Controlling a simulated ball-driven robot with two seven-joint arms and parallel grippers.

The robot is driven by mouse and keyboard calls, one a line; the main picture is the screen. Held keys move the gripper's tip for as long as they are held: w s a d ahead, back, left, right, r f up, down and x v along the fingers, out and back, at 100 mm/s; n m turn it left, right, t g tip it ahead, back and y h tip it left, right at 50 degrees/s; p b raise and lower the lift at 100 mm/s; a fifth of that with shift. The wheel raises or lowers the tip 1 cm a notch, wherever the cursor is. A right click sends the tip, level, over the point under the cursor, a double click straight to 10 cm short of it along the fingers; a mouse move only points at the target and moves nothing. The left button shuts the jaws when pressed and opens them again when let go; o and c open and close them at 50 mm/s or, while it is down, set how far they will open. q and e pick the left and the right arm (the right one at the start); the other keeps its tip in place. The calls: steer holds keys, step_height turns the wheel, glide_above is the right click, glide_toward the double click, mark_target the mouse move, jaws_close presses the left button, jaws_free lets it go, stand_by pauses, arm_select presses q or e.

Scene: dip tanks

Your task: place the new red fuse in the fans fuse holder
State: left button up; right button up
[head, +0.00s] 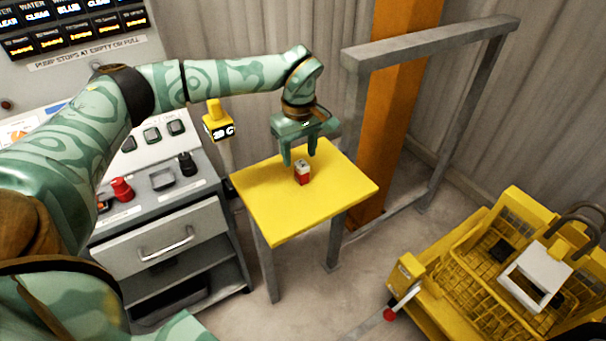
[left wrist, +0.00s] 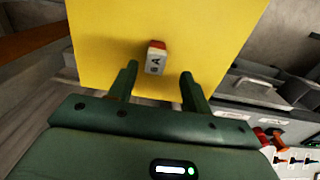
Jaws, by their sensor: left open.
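The red fuse (head: 303,173), red below with a pale upper part, stands on the yellow table. It also shows in the left wrist view (left wrist: 155,59), with dark marks on its pale face. My left gripper (head: 300,157) is open and empty above the table, with the fuse just beyond and between its fingertips. In the left wrist view the two fingers (left wrist: 159,75) stand apart on either side of the fuse, not visibly touching it. The fans fuse holder cannot be made out in either view. My right gripper is not in view.
The yellow table (head: 265,205) is otherwise bare. A control console (head: 160,212) with buttons and a drawer stands at its left. A grey rail frame (head: 430,45) and orange post stand behind it. A yellow cart (head: 470,285) with baskets stands at the right.

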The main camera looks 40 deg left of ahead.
mark_target(302, 164)
arm_select(q)
steer(key=f, duration=0.1)
steer(key=f+b, duration=0.1)
steer(key=f, duration=0.1)
steer(key=f+b, duration=0.1)
steer(key=f, duration=0.1)
steer(key=shift+w+d+f, duration=0.1)
steer(key=shift+w+f, duration=0.05)
steer(key=shift+w, duration=0.25)
jaws_close()
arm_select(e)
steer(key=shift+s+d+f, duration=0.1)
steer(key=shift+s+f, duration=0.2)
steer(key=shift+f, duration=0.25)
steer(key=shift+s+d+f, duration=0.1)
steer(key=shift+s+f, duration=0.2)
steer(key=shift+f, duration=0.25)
